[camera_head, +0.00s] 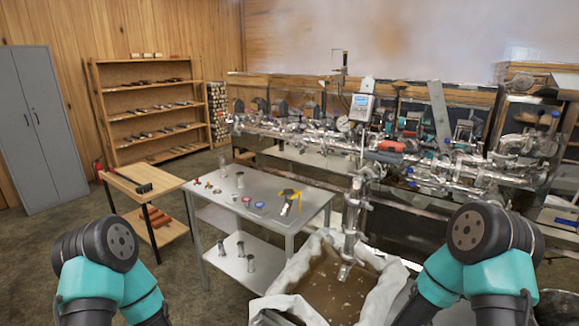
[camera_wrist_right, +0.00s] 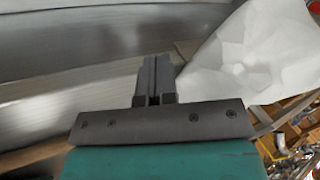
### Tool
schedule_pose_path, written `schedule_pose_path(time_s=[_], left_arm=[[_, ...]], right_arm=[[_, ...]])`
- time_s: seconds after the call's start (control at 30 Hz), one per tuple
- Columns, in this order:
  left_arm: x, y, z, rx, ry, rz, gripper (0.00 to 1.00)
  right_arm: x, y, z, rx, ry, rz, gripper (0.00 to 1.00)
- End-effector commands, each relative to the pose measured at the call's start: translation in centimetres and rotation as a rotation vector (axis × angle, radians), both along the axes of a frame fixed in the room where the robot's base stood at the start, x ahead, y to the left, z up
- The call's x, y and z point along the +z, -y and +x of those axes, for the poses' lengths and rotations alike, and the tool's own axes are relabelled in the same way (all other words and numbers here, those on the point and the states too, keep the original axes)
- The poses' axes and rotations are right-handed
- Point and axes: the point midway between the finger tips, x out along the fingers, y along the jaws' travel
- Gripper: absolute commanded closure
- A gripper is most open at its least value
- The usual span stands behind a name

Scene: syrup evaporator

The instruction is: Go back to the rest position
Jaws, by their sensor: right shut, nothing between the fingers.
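My right gripper (camera_wrist_right: 155,80) shows in the right wrist view with its two dark fingers together and nothing between them. Behind it are a grey metal surface and a crumpled white sheet. In the head view both my arms come in from the bottom, one on each side, with dark joints and teal links. Neither gripper shows in the head view. My left gripper is out of sight.
A grey metal table (camera_head: 215,193) with small parts stands in the middle. A white-lined bin (camera_head: 275,306) of brown liquid stands before the evaporator pipework (camera_head: 300,137). A small wooden table (camera_head: 122,181), wooden shelves (camera_head: 150,106) and a grey cabinet (camera_head: 38,125) are at left.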

Motion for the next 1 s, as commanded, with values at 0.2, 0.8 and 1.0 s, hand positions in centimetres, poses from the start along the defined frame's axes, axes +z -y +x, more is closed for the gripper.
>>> schedule_pose_path(time_s=[0.2,0.8,1.0], left_arm=[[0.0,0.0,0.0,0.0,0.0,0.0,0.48],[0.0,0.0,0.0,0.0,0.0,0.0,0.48],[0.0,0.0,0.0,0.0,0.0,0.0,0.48]], right_arm=[[-3.6,0.4,-7.3,0.112,-0.096,-0.027,1.0],[-4.1,0.4,-8.7,0.143,-0.11,-0.033,1.0],[-4.1,0.4,-8.7,0.143,-0.11,-0.033,1.0]])
